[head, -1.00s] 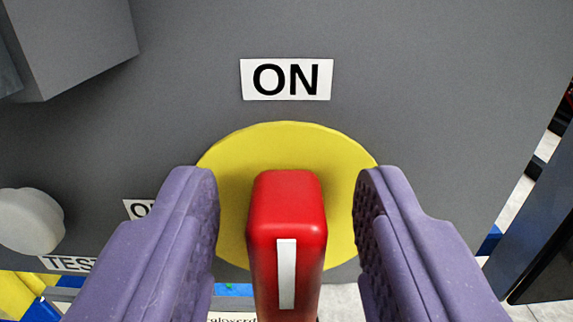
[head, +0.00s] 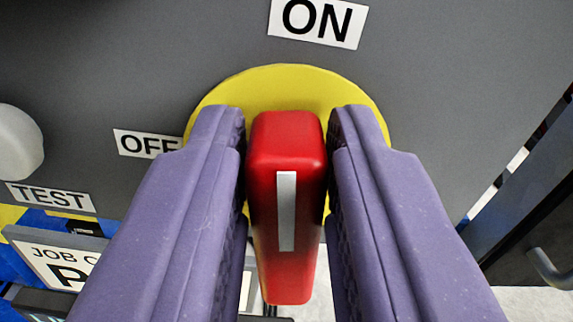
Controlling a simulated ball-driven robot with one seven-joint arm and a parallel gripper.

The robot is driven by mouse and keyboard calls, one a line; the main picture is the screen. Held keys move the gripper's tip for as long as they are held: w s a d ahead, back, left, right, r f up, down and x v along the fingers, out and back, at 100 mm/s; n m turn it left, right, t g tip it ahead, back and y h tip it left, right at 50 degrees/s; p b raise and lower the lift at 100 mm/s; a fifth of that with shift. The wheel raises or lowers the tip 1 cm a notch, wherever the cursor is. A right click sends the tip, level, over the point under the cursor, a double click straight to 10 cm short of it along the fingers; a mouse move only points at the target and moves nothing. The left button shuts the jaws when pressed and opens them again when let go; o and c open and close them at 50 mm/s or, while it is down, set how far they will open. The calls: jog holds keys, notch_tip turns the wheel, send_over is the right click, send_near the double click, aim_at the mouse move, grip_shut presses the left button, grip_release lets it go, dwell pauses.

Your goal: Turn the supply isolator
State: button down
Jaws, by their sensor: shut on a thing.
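The supply isolator's red handle (head: 287,215) stands out from a round yellow plate (head: 285,85) on a grey panel. A white stripe runs along the handle and points up towards the ON label (head: 318,20). The OFF label (head: 146,144) is to the left of the plate, partly hidden by a finger. My gripper (head: 287,140) has its two purple fingers on either side of the handle and is shut on it. The fingers hide parts of the yellow plate.
A white round knob (head: 18,143) and a TEST label (head: 52,197) are on the panel at left. A white JOB sign (head: 55,265) is below them. A dark door-like part with a handle (head: 545,268) is at the lower right.

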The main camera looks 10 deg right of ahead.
jog(key=n+b, duration=0.3)
jog(key=a+n+b, duration=0.1)
jog(key=b, duration=0.1)
jog(key=shift+f+n, duration=0.3)
jog(key=shift+f, duration=0.1)
jog(key=shift+a+f+n+b, duration=0.25)
jog(key=shift+n+b, duration=0.9)
jog(key=shift+n, duration=0.8)
jog(key=shift+a+f+n+b, duration=0.1)
jog(key=shift+f+n+b, duration=0.2)
jog(key=shift+n+b, duration=1.2)
jog(key=shift+a+f+n+b, duration=0.25)
jog(key=shift+n+b, duration=0.5)
jog(key=shift+n, duration=1.6)
jog(key=shift+f, duration=0.1)
jog(key=c, duration=1)
grip_release()
